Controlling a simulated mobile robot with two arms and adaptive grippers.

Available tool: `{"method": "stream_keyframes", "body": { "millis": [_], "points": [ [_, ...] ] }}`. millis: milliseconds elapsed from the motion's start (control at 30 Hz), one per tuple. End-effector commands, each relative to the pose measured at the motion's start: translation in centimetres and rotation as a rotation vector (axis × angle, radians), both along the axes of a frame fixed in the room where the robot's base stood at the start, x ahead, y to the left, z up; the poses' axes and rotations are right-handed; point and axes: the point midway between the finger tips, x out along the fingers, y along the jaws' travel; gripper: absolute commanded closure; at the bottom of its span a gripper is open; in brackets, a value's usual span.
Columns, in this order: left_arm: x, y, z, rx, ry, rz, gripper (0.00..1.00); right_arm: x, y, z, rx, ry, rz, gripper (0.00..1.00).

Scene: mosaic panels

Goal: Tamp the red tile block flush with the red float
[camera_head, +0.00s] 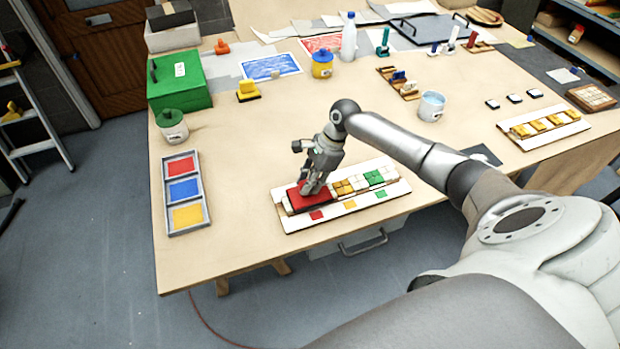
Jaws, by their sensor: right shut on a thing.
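My right gripper (314,185) is shut on the red float (300,203), a flat red plate at the left end of the white mosaic panel (287,223). The float lies over the red section of the tile row. The red tile block is hidden beneath it, so I cannot tell whether it sits flush. To the right in the row are yellow tiles (345,187), white tiles and green tiles (376,178). Red, yellow and green marks lie along the panel's front strip. My left gripper is not in view.
A grey tray (166,205) with red, blue and yellow fields lies at the left. A green box (180,80), a white pot and a yellow float-like tool (248,90) stand behind. A light-blue bucket (431,106) and a second panel (545,127) are at right.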

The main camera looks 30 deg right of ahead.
Motion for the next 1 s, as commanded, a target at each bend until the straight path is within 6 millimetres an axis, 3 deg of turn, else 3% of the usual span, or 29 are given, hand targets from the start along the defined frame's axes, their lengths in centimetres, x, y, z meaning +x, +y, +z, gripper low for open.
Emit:
{"method": "stream_keyframes", "body": {
  "millis": [33,233,500,1000],
  "points": [
    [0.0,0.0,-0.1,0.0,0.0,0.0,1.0,-0.6,0.1,-0.8,-0.003,0.019,0.005,0.98],
    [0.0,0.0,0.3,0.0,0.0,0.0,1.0,-0.6,0.1,-0.4,-0.003,0.018,0.005,0.98],
    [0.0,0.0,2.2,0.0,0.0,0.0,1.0,-0.4,0.1,2.2,-0.001,0.011,0.003,0.98],
    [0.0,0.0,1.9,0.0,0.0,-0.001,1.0,-0.1,0.0,6.1,0.0,0.003,0.001,0.98]
  ]
}}
